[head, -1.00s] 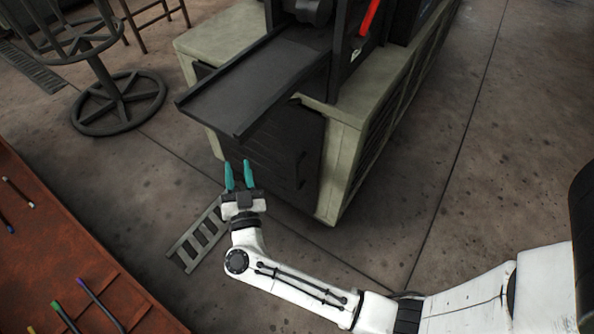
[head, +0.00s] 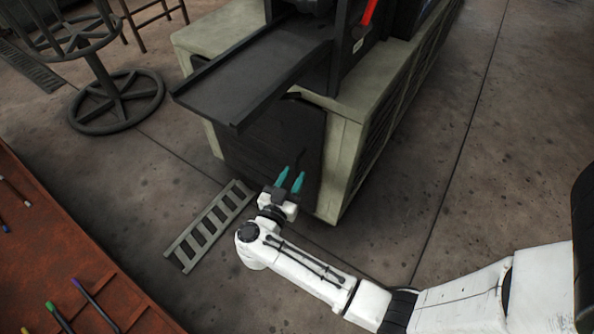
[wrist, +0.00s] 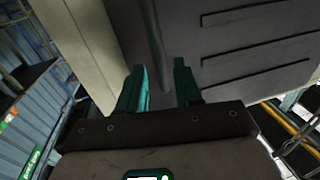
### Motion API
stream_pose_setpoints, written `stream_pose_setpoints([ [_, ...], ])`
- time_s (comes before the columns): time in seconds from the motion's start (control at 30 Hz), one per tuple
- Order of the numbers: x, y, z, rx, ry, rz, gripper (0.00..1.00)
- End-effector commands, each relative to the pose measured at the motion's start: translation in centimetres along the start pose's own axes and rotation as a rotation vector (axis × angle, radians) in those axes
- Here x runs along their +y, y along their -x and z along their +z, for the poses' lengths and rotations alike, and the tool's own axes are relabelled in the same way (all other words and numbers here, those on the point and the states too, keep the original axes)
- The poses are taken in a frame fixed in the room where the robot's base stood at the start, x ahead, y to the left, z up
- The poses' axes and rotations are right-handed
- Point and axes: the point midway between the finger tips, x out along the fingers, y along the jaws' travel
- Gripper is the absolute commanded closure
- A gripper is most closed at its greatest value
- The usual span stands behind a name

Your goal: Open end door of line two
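The end door (head: 262,148) is the dark panel on the near end of the pale green machine cabinet, below a dark chute. It looks shut. Its upright handle (head: 301,160) is on the right side of the panel. In the wrist view the door (wrist: 245,45) fills the upper right, with raised ridges, and the handle (wrist: 153,45) runs down toward the fingers. My gripper (head: 291,172) is open, with teal fingers apart, just in front of the door's right side.
The dark chute (head: 255,75) juts out above the door. A slotted metal grating (head: 208,228) lies on the floor to the left of my gripper. A rust-red table (head: 60,265) with pens is at lower left. A round-based stand (head: 117,100) is at upper left. Floor to the right is clear.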

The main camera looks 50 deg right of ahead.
Motion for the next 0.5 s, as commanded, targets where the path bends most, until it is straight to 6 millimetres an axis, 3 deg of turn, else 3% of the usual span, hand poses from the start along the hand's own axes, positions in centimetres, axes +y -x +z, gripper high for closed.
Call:
stream_pose_setpoints([
  [0.2, -0.1, -2.8, 0.1, 0.000, -0.002, 0.000, 0.66],
  [0.5, -0.1, -3.6, -0.1, 0.001, -0.001, -0.002, 0.66],
])
